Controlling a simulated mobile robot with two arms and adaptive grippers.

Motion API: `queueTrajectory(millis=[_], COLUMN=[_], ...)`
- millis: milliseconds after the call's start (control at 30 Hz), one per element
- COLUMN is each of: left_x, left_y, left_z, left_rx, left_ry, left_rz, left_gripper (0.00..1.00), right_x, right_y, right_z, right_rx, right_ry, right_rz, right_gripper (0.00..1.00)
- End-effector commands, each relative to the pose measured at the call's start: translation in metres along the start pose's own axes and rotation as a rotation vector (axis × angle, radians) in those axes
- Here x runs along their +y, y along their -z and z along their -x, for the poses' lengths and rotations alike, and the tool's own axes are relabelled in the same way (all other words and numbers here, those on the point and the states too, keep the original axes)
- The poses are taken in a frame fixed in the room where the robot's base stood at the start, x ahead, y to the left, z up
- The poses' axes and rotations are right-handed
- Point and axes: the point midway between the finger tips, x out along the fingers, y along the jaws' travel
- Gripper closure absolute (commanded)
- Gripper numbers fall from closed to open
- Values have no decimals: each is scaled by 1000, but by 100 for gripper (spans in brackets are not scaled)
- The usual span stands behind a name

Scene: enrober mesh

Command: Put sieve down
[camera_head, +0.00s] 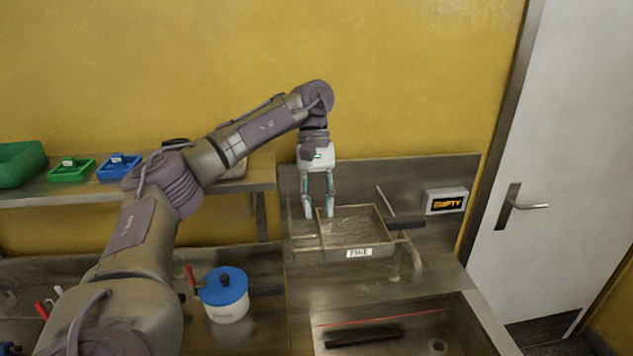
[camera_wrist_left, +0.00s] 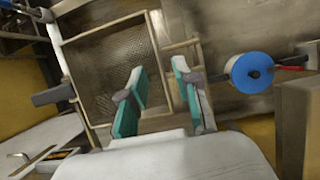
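The sieve, a rectangular metal frame with a fine mesh (camera_head: 352,228), sits at the wall-side metal unit with a small white label on its front. A dark handle (camera_head: 405,222) sticks out at its right side. The mesh (camera_wrist_left: 108,65) fills much of the left wrist view. My left gripper (camera_head: 319,215) points down at the sieve's left edge, fingers spread apart. In the left wrist view, its teal fingers (camera_wrist_left: 158,98) have a gap between them, near a frame bar. Whether either finger touches the frame is unclear. My right gripper is not in view.
A display box (camera_head: 445,201) with orange lettering is right of the sieve. A sink (camera_head: 400,330) lies in front, a white pot with a blue lid (camera_head: 224,288) to the left. Green and blue trays (camera_head: 118,166) stand on the shelf. A white door (camera_head: 560,150) is at right.

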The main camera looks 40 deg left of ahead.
Motion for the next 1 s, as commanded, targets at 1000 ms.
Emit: queueTrajectory(millis=[1000], left_x=[0], left_y=[0], left_z=[76], left_rx=[1], left_ry=[0], left_rz=[-1], left_gripper=[69], right_x=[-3], right_y=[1], right_z=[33], right_rx=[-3], right_ry=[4], right_rz=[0], right_gripper=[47])
